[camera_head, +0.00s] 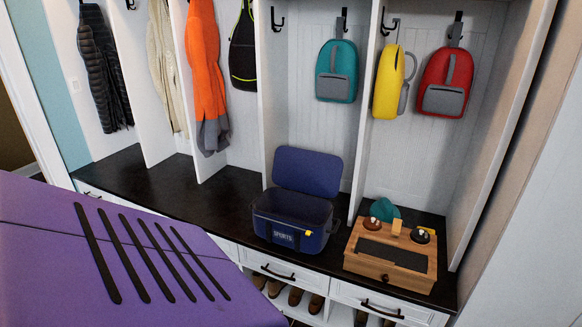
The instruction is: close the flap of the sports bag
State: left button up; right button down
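The dark blue sports bag (284,226) stands upright on the dark bench top, with a "SPORTS" label on its front and a small yellow tag at its front right. Its flap (307,172) is open, standing up at the back edge and leaning slightly back. The bag's opening faces up, and its inside looks dark with no contents I can make out. Neither my left nor my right gripper is in view.
A wooden box (390,257) with small items on top stands right of the bag. The bench top (200,190) is clear to the left. Vertical dividers (366,110) rise behind. Backpacks, including a teal one (336,72), hang above. Drawers and shoes are below.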

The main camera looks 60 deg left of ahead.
aim_at(307, 172)
jog(key=u, duration=1.7)
jog(key=i+j, duration=0.15)
jog(key=i, duration=0.25)
jog(key=i+j, duration=0.15)
jog(key=i, duration=0.25)
jog(key=i+j+u, duration=0.1)
jog(key=i, duration=0.3)
jog(key=j, duration=0.1)
